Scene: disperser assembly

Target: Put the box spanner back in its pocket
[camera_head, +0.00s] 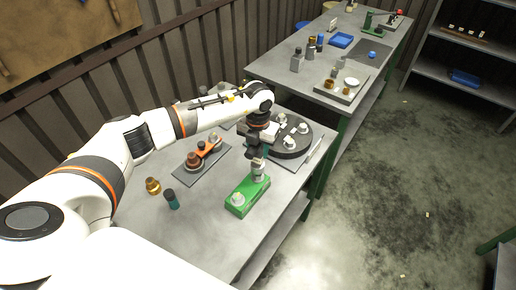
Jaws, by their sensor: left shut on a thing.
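My left gripper (257,152) points down over the near table and is shut on the box spanner (259,171), a grey metal cylinder. The spanner looks upright, its lower end at the far end of a green block (247,196). I cannot tell whether it touches the block or sits in it. The near end of the block carries a pale metal nut-like part (238,199). The upper part of the spanner is hidden by the gripper. I cannot tell which opening is its pocket. My right gripper is not in view.
A dark round tray (297,150) with several metal parts lies just behind the gripper. A grey plate (206,174) bears orange-brown parts. A brass piece (153,186) and a dark-capped teal piece (171,199) stand at left. The near table's front is clear. Another table stands behind.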

